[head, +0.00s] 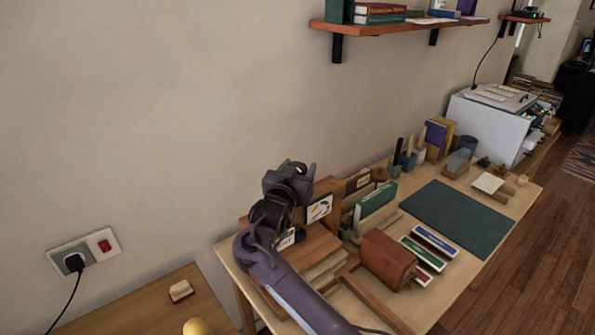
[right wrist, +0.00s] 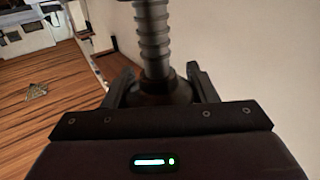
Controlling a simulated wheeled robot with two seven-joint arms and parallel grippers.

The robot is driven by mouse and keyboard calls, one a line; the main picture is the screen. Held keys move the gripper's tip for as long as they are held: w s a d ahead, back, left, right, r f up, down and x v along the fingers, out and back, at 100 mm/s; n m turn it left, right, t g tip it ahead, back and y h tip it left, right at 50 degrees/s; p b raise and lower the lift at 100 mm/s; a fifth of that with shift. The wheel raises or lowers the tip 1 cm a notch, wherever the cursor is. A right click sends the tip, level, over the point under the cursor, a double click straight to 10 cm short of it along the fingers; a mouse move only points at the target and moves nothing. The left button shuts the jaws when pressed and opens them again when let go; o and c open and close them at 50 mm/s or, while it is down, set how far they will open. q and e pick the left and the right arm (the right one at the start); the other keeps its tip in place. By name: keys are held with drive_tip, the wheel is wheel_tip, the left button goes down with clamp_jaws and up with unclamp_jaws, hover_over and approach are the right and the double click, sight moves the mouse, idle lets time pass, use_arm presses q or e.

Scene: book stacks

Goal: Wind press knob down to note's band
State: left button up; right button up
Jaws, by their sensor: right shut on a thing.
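The wooden book press (head: 310,246) stands at the near left end of the bench. My right gripper (head: 287,180) is above it, at the top of its screw, and hides most of the knob in the head view. In the right wrist view, my right gripper (right wrist: 160,86) is shut on the dark round knob (right wrist: 152,92), one finger on each side. The ribbed grey screw (right wrist: 154,40) runs through the knob. A white card with coloured marks (head: 319,208) stands at the press; its band is too small to make out. My left gripper is out of view.
A dark green mat (head: 457,218) covers the bench beyond. The wall is close behind. A lower table (head: 150,312) stands at left.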

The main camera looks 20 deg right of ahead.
drive_tip(key=shift+r, duration=0.55)
drive_tip(key=o, duration=0.7)
drive_tip(key=shift+o, duration=1.3)
drive_tip(key=shift+f, duration=0.2)
drive_tip(key=b+v, duration=0.1)
drive_tip(key=v, duration=0.6)
drive_tip(key=shift+w+f+b, duration=0.1)
drive_tip(key=shift+b, duration=0.3)
drive_tip(key=shift+s+a, duration=0.25)
drive_tip(key=shift+s, duration=0.2)
